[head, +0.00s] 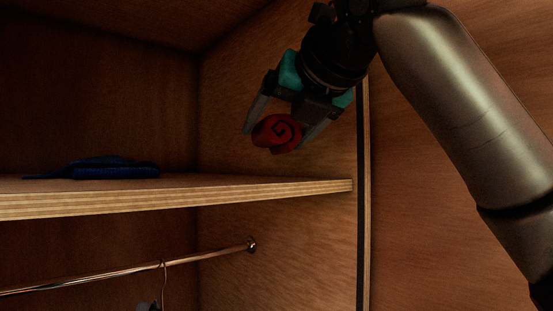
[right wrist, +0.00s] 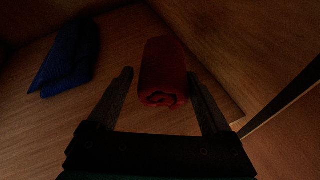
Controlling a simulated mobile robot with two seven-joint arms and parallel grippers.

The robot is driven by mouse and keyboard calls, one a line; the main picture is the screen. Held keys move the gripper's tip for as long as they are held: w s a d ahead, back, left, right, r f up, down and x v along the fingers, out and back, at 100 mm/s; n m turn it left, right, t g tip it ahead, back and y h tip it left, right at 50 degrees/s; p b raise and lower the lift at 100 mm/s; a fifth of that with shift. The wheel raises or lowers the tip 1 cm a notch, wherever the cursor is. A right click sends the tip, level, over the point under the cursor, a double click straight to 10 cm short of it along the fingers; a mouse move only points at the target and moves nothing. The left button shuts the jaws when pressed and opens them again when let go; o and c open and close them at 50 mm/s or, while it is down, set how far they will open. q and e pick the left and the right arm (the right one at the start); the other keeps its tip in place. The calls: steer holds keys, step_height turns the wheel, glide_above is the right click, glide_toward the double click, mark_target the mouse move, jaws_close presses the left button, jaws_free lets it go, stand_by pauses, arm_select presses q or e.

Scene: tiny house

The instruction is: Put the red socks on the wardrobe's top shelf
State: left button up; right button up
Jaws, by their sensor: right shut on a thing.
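The red socks (head: 277,132) are a rolled bundle with a dark spiral at the end. My right gripper (head: 282,130) is shut on them and holds them above the right part of the wardrobe's top shelf (head: 270,188). In the right wrist view the red socks (right wrist: 163,75) lie between the two fingers (right wrist: 160,85), with the shelf (right wrist: 35,118) behind. In the head view a gap shows between the socks and the shelf's front edge. My left gripper is not in view.
Folded blue cloth (head: 115,168) lies on the shelf's left part; it also shows in the right wrist view (right wrist: 68,58). The wardrobe's side wall (head: 230,120) stands right of the shelf. A metal rail (head: 120,273) with a hanger (head: 163,285) runs below. The shelf between is clear.

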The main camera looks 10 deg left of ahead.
step_height(320, 180, down, 4)
steer(key=shift+w+r, duration=0.1)
steer(key=shift+r, duration=0.05)
steer(key=o, duration=1.1)
steer(key=b+v, duration=0.2)
steer(key=v, duration=1)
steer(key=shift+b, duration=0.3)
